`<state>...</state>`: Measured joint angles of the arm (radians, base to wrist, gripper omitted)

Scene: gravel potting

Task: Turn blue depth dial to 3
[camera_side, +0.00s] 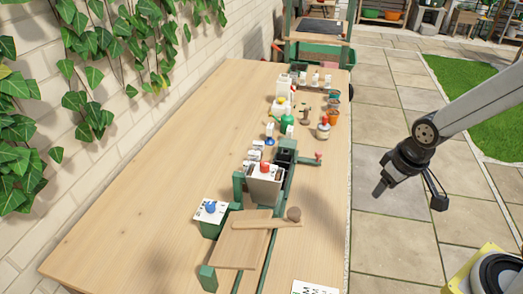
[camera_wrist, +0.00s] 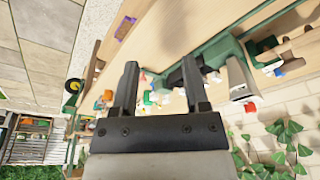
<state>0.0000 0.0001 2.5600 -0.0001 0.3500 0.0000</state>
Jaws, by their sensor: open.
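The blue depth dial (camera_side: 211,208) sits on a white marked plate on top of a green box (camera_side: 211,227), at the near left of the bench rig in the side view. The plate's marks are too small to read, so I cannot tell the dial's setting. I cannot make out the dial in the wrist view. My gripper (camera_side: 380,190) hangs over the paving right of the table, well apart from the dial. In the wrist view my gripper (camera_wrist: 160,78) has its two dark fingers apart, with nothing held between them.
A grey hopper (camera_side: 265,187) with a red knob (camera_side: 264,167) stands behind the dial box. A wooden board (camera_side: 240,240) and a wooden lever (camera_side: 262,223) lie right of it. Bottles and small pots (camera_side: 333,95) crowd the far table. The table's left side is clear.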

